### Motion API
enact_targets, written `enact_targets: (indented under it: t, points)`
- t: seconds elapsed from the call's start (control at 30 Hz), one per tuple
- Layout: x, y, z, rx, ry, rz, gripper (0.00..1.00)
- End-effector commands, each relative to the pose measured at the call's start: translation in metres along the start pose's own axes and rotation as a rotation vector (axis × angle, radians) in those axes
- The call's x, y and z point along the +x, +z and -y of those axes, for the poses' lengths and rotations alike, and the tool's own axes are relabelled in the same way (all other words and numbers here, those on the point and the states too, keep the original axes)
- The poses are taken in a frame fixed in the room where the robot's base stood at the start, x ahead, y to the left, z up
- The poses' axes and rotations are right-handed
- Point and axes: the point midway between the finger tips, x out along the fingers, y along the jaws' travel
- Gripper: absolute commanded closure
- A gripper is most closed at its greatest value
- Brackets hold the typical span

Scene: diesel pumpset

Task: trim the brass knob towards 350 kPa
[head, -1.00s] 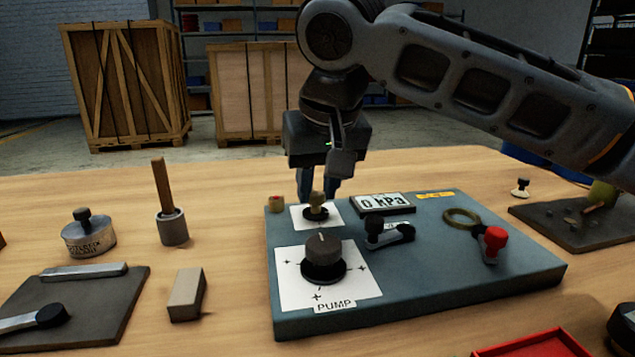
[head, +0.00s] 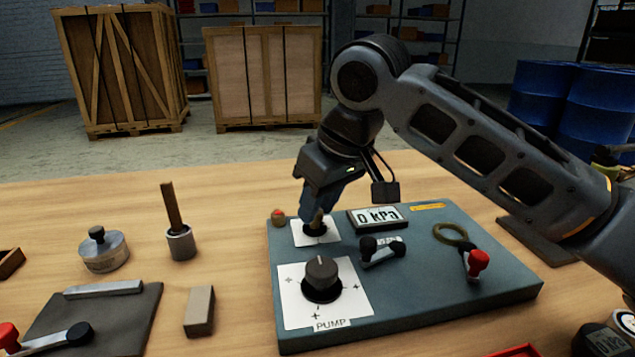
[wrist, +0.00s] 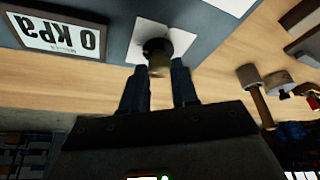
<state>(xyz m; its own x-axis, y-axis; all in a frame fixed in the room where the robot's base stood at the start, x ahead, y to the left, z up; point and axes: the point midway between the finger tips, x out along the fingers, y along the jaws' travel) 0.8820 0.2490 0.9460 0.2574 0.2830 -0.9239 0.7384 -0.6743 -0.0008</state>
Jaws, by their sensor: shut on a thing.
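The brass knob (head: 316,221) stands on a white square at the back left of the blue-grey panel (head: 420,300). My gripper (head: 314,214) comes down on it from above, tilted, and is shut on it; the fingers hide part of it. In the wrist view the knob (wrist: 158,62) shows at the fingertips of my gripper (wrist: 160,75). The gauge display (head: 378,217), right of the knob, reads 0 kPa; it appears upside down in the wrist view (wrist: 65,35).
The black pump knob (head: 322,277) stands in front of the brass knob. A black lever (head: 382,249) and a red-knobbed lever (head: 474,261) sit to the right. A tin (head: 103,252), a handled cup (head: 180,242) and a grey block (head: 199,311) stand left of the panel.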

Motion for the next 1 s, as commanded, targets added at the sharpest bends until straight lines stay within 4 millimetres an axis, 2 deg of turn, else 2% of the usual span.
enact_targets:
  t: [0.43, 0.97, 1.0]
  points:
    - [-0.0008, -0.0007, -0.0014, -0.203, -0.085, 0.001, 1.00]
    - [0.0005, -0.0003, -0.0017, -0.230, -0.095, 0.000, 1.00]
    - [0.0005, -0.0004, -0.0017, -0.229, -0.095, 0.000, 0.69]
